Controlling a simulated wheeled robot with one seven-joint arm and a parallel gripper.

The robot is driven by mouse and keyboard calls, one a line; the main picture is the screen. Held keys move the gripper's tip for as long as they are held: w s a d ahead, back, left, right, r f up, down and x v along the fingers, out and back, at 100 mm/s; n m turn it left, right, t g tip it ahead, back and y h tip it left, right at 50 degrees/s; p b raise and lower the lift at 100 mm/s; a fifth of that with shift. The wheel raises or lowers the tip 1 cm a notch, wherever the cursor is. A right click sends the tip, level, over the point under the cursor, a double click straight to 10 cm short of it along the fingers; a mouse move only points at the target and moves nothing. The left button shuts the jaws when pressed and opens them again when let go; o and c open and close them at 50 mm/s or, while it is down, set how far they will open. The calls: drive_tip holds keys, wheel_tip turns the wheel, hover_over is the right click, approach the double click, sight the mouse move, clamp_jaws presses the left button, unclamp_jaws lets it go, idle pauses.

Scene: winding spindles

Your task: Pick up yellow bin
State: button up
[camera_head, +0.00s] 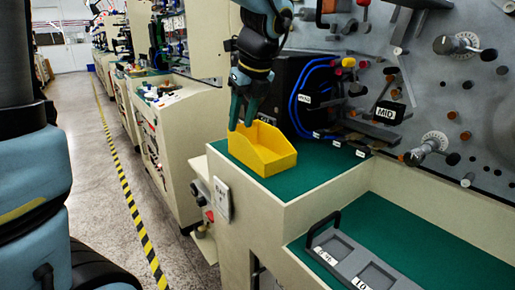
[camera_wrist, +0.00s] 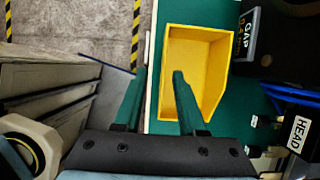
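The yellow bin (camera_head: 265,158) stands upright on the green top of the beige machine cabinet, close to its left edge. It looks empty in the wrist view (camera_wrist: 205,70). My gripper (camera_head: 240,127) points down at the bin's far-left wall, with its fingers apart. In the wrist view my gripper (camera_wrist: 158,74) has one finger left of the bin's left wall and the other over the bin's inside. I cannot tell whether either finger touches the wall. Nothing is held between the fingers.
A black unit with blue cables (camera_head: 312,95) stands right behind the bin. A grey panel with knobs and spools (camera_head: 455,90) rises at the right. A grey tray with a black handle (camera_head: 345,262) lies on the lower green surface. The aisle floor (camera_head: 110,190) at left is clear.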

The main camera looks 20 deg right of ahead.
sight(242, 136)
drive_tip(key=x, duration=0.3)
drive_tip(key=p+x, duration=0.1)
drive_tip(key=x, duration=0.1)
drive_tip(key=shift+s+d+f, duration=0.2)
drive_tip(key=shift+s+d, duration=0.05)
drive_tip(key=shift+d, duration=0.15)
drive_tip(key=shift+c, duration=0.2)
clamp_jaws()
idle(0.8)
